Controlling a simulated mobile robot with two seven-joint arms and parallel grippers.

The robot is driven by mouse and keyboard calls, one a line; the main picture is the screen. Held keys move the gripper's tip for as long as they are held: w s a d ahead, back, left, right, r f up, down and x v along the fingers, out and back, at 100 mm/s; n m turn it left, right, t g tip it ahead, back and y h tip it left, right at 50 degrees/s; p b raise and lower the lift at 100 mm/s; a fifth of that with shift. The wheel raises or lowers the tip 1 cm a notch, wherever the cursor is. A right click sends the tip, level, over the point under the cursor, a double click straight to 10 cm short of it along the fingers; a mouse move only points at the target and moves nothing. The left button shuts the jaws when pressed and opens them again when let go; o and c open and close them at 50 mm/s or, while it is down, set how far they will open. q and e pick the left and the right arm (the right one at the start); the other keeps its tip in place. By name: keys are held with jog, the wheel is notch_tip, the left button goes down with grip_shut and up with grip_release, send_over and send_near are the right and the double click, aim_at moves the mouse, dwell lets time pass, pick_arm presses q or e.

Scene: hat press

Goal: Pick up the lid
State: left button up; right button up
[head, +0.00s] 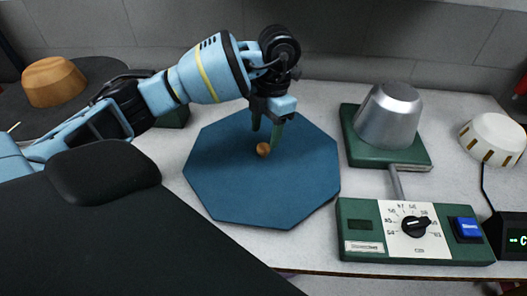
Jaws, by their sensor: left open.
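The lid (240,185) is a flat blue eight-sided plate with a small round wooden knob (263,149) near its middle. It lies on the light grey worktop in the head view. My left gripper (266,132) points down over the lid, just behind and above the knob. Its two green fingers are apart and nothing shows between them. Whether a fingertip touches the knob is hard to tell. My right gripper is out of the picture.
Right of the lid, a metal dome (389,115) stands on a green base (414,163), joined to a green control box (365,246) with a dial and blue button. A white round piece (492,138) and a dark display (515,240) are far right. A wooden block (53,81) is far left.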

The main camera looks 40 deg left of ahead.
aim_at(264, 147)
pick_arm(q)
jog(key=f, duration=0.4)
jog(key=shift+s, duration=0.4)
grip_shut()
